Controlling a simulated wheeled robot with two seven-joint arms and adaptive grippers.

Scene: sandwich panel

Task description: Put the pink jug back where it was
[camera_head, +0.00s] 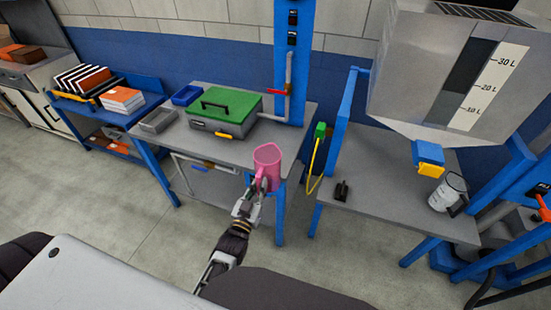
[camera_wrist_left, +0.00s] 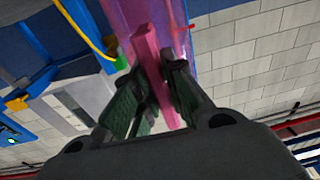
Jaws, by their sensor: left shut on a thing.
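The pink jug (camera_head: 267,165) is translucent and roughly upright in the head view, in front of the right end of the grey table (camera_head: 230,150). I cannot tell whether its base touches the table edge. My left gripper (camera_head: 258,188) is shut on the jug's handle. In the left wrist view, the pink handle (camera_wrist_left: 150,65) passes between the two dark fingers of my left gripper (camera_wrist_left: 158,95), and the jug body shows behind it. My right gripper is not in view.
A green-lidded toolbox (camera_head: 226,108), a grey tray (camera_head: 158,120) and a blue bin (camera_head: 186,95) stand on the grey table. A white jug (camera_head: 448,191) and a black object (camera_head: 341,190) are on the right table (camera_head: 385,185). A dispenser tank (camera_head: 455,70) hangs above it.

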